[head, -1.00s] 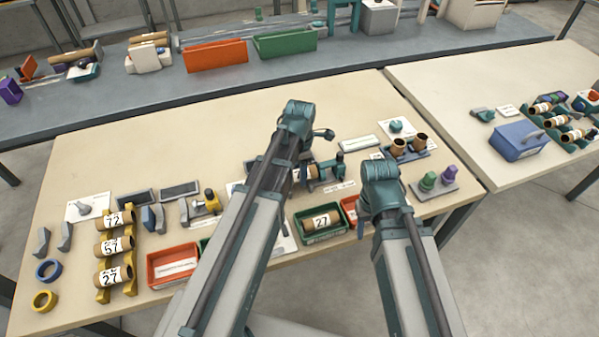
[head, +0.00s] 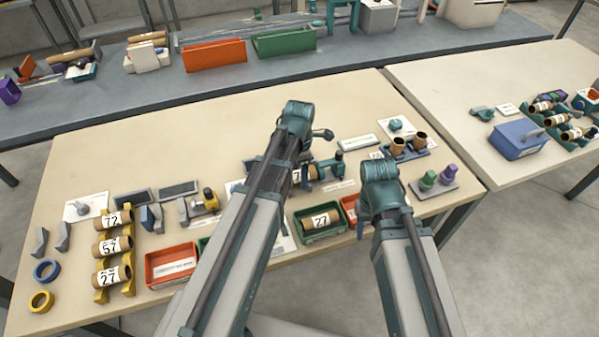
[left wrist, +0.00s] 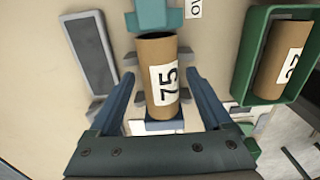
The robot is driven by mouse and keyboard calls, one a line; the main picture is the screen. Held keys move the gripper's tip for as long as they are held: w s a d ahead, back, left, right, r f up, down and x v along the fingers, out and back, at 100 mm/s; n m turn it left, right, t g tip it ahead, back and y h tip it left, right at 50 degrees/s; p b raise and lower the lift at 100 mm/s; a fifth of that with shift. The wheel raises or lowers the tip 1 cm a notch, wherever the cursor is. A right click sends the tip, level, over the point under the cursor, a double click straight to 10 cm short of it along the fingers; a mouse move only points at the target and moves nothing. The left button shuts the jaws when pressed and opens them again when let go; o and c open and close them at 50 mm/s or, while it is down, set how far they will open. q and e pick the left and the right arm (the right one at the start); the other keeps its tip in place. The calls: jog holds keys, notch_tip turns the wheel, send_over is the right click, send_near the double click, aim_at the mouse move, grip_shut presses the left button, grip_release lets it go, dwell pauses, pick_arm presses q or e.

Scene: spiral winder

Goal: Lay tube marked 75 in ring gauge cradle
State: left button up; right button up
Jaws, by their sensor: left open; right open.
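The tube marked 75 (left wrist: 162,80) is brown cardboard with a white label. It lies on a low grey support, with a teal block (left wrist: 154,14) at its far end; I cannot tell whether this is the ring gauge cradle. In the head view the tube (head: 312,172) shows just right of my left arm. My left gripper (left wrist: 160,84) is open, with one finger on each side of the tube and gaps between; in the head view my arm hides it. My right gripper is mostly hidden behind its arm; only a narrow part (head: 361,228) shows near a red bin.
A green bin (left wrist: 242,70) holding a tube marked 27 (left wrist: 283,60) is beside the support. A yellow rack (head: 129,290) with tubes 72, 57 and 27 stands at left, near a red bin (head: 150,273). The table's back left is clear.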

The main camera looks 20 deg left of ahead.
aim_at(299, 172)
pick_arm(q)
notch_tip(299, 172, up, 13)
jog(key=p, duration=1.3)
jog(key=s+d+m, duration=0.5)
jog(key=s+m, duration=0.2)
jog(key=m, duration=0.7)
jog(key=s+d+m+y, duration=0.1)
jog(key=s+d+m, duration=0.4)
jog(key=m, duration=0.9)
jog(key=shift+s+d+m, duration=0.25)
jog(key=shift+s+m, duration=0.05)
jog(key=shift+s, duration=0.85)
